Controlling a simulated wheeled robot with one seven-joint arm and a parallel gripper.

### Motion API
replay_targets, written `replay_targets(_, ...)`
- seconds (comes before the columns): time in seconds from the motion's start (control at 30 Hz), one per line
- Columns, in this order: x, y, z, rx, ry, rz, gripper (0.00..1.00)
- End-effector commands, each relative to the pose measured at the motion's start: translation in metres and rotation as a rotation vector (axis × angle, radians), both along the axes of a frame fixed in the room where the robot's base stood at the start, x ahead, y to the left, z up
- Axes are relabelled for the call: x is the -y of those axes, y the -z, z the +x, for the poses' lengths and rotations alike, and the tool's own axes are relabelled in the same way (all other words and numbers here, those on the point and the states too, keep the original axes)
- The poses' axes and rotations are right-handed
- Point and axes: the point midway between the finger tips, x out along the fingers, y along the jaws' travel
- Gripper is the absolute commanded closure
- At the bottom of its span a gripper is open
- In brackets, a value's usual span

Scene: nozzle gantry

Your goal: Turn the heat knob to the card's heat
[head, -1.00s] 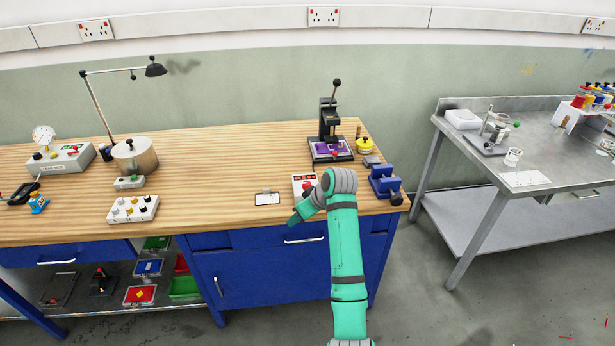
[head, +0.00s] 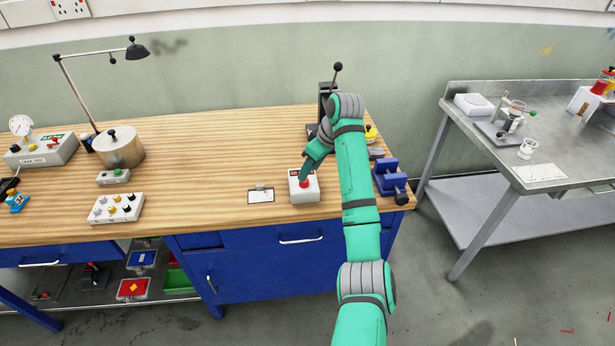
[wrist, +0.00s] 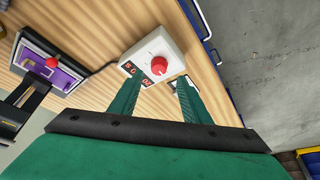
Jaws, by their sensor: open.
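The heat control box (head: 310,190) is a small white box near the bench's front edge, with a red display (wrist: 128,68) and a red knob (wrist: 159,65). The display digits are too small to read surely. My gripper (wrist: 155,85) is open. In the wrist view its two green fingers point toward the box, one on each side of the line to the knob, and appear short of it. In the head view the gripper (head: 304,180) is over the box and partly covers it. A white card (head: 261,195) lies flat left of the box; its writing is not legible.
A black press with a purple plate (wrist: 55,68) stands behind my arm. A blue vise (head: 390,178) is at the bench's right end. A white box with several knobs (head: 116,208) stands further left. The bench between is clear.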

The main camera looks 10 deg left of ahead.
Motion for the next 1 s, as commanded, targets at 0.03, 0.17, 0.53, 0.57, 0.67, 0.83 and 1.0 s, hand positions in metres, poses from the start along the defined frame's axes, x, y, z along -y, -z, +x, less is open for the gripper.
replay_targets(0.03,-0.003,0.009,0.001,-0.003,-0.001,0.001,0.57)
replay_targets(0.17,-0.006,0.028,0.006,-0.002,0.004,0.000,0.57)
replay_targets(0.53,-0.011,0.050,0.011,0.000,0.008,0.000,0.57)
replay_targets(0.57,-0.011,0.050,0.011,0.000,0.008,0.000,0.57)
replay_targets(0.67,-0.011,0.050,0.011,0.000,0.007,0.000,0.57)
replay_targets(0.83,-0.011,0.050,0.011,0.000,0.008,0.000,0.78)
replay_targets(1.0,-0.011,0.050,0.011,0.001,0.008,0.000,0.97)
